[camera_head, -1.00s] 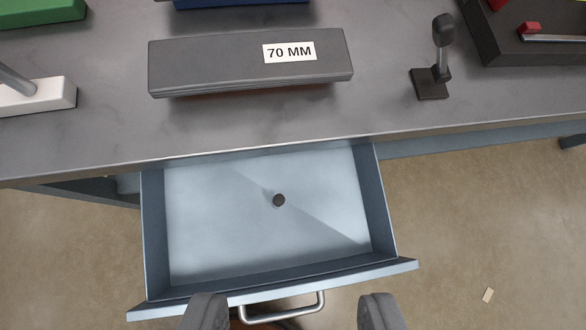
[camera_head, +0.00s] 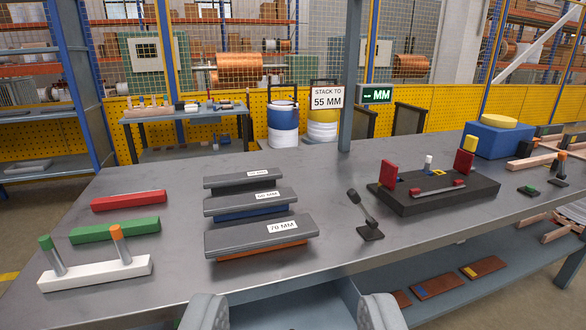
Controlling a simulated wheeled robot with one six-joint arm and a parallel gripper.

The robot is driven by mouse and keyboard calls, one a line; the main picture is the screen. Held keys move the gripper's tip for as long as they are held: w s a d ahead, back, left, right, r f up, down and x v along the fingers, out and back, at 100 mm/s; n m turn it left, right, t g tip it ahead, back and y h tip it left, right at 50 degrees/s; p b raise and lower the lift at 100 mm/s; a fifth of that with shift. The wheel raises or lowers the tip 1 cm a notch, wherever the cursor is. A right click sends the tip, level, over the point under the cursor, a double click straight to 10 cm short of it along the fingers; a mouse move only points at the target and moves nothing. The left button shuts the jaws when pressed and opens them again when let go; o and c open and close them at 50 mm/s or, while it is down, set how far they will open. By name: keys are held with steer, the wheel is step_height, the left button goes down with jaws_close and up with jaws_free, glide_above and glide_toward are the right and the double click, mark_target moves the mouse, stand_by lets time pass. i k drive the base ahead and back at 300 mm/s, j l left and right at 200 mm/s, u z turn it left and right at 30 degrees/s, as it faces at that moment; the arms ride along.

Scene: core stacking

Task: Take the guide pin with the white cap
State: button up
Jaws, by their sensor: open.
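A small upright pin with a white cap (camera_head: 428,162) stands on the black fixture (camera_head: 440,199), right of centre, between two red uprights. Its lower part is hard to make out. Two other pins, one green-capped (camera_head: 52,255) and one orange-capped (camera_head: 121,244), lean in a white block (camera_head: 95,272) at the left. My gripper (camera_head: 295,312) is open and empty at the bottom edge of the view. It is well short of the white-capped pin, to its lower left.
Grey plates with millimetre labels (camera_head: 262,236) lie in the middle of the bench (camera_head: 170,204). A dark lever stand (camera_head: 370,233) stands left of the black fixture. Red (camera_head: 128,201) and green (camera_head: 115,230) bars lie at left. An open drawer (camera_head: 310,312) shows below the bench edge.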

mark_target(429, 159)
steer(key=i+l+z, duration=0.15)
steer(key=l, duration=0.25)
steer(key=i+l+z, duration=0.1)
steer(key=l, duration=0.25)
steer(key=i+l+z, duration=0.15)
steer(key=i+l, duration=0.15)
steer(key=i+j, duration=0.1)
steer(key=i, duration=0.55)
steer(key=i+j+z, duration=0.15)
steer(key=i, duration=0.45)
